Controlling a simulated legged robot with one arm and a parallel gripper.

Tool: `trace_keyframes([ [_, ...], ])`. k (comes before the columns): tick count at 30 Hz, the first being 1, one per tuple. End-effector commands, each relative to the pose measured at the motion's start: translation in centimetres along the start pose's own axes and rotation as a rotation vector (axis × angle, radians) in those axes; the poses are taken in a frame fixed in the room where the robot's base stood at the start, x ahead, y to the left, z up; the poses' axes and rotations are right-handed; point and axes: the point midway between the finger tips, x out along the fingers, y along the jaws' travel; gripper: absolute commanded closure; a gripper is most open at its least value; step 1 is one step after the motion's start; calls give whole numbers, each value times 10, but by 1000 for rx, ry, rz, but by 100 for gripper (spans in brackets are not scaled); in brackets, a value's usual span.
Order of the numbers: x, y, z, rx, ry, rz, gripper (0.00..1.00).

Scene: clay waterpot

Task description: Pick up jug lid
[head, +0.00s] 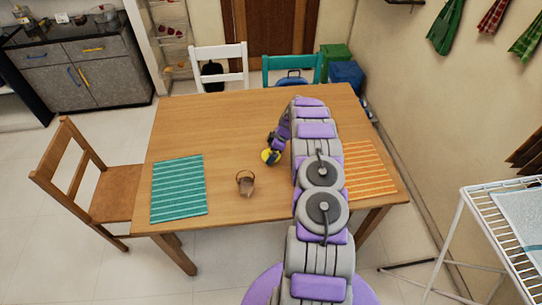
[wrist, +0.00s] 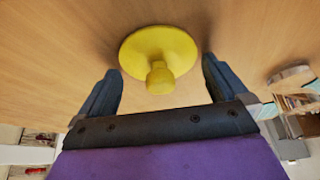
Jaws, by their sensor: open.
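The jug lid is a yellow disc with a round knob. In the head view the lid (head: 268,156) lies on the wooden table, left of my arm. In the wrist view the lid (wrist: 160,52) lies on the wood, its knob pointing toward my gripper (wrist: 161,82). My gripper is open, with one finger on each side of the knob and nothing held. In the head view my gripper (head: 272,150) is close by the lid. A small brown clay pot with a handle (head: 246,184) stands on the table nearer the front.
The wooden table (head: 230,125) has a teal striped mat (head: 179,188) on the left and an orange striped mat (head: 367,171) on the right. A wooden chair (head: 115,190) stands at the left. White (head: 220,62) and teal (head: 291,66) chairs stand behind. The table's back left is clear.

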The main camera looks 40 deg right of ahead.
Motion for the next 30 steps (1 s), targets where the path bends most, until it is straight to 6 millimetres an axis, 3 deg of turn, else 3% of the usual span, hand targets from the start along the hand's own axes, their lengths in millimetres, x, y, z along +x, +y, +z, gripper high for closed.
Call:
trace_keyframes([
  [6,1,1,0,1,0,1,0],
  [19,1,1,0,1,0,2,41],
  [30,-6,1,-2,0,0,4,41],
])
